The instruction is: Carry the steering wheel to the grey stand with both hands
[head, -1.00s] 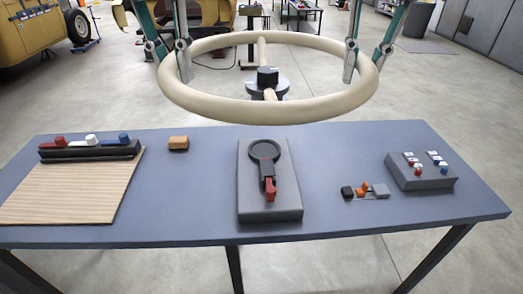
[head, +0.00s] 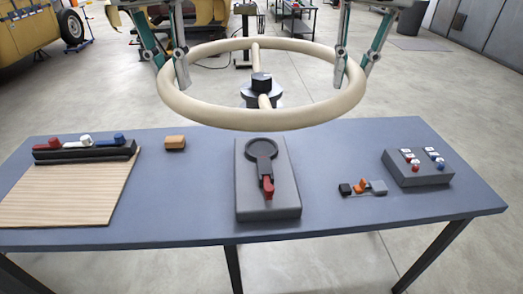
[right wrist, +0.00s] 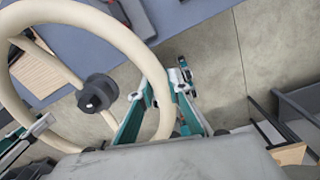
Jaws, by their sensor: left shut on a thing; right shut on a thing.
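The steering wheel (head: 262,119) has a cream rim and a dark hub (head: 261,88). It is held roughly level above the far edge of the table. My left gripper (head: 182,80) is shut on the left side of the rim. My right gripper (head: 341,80) is shut on the right side. The rim (right wrist: 120,38) and hub (right wrist: 98,93) also show in the right wrist view, with the rim between my right fingers. The grey stand (head: 284,205) appears to be the block in the table's middle, bearing a dark ring and a red-tipped lever. The wheel is apart from it.
Small pieces (head: 363,188) and a control box (head: 418,168) are right. Bare tabletop flanks the stand.

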